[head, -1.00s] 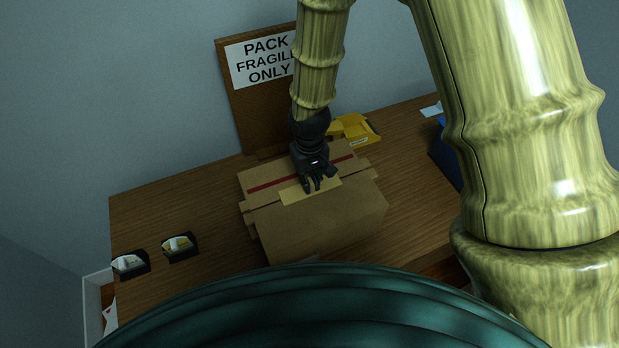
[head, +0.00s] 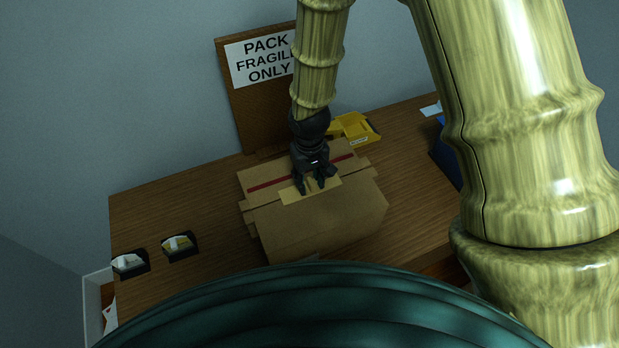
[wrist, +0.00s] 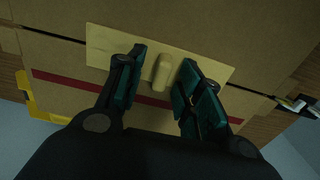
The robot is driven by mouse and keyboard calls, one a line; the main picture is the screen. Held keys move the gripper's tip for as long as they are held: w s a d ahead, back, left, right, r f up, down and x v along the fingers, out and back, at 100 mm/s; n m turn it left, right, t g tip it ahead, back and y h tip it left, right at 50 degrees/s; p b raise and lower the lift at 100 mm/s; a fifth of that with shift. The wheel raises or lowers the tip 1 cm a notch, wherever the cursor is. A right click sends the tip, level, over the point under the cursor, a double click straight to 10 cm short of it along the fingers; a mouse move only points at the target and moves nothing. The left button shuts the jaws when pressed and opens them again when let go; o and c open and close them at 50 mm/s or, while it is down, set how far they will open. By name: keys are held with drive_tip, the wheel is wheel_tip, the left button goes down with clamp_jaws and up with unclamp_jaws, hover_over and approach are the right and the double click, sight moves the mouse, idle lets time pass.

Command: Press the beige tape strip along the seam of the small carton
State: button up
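The small brown carton (head: 325,225) stands on the wooden table with its top flaps closed. The beige tape strip (head: 289,195) lies on its top, beside a dark red stripe (head: 265,186). In the wrist view the strip (wrist: 105,45) lies over the dark seam line (wrist: 50,35), which shows at both ends of it. A small beige peg (wrist: 161,72) sits on the strip. My gripper (head: 315,188) is just over the strip, fingers pointing down. In the wrist view its fingers (wrist: 162,82) are apart, with the peg between them and gaps on both sides. Fingertip contact with the strip is unclear.
A yellow tray (head: 355,128) is behind the carton and a blue container (head: 445,150) is at the right. A board with a "PACK FRAGILE ONLY" sign (head: 262,62) stands at the back. Two dark-rimmed trays (head: 180,245) lie at the left. The table between is clear.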

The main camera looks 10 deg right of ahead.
sight(310, 180)
wheel_tip(310, 180, up, 12)
idle(1.0)
drive_tip(key=shift+s, duration=0.1)
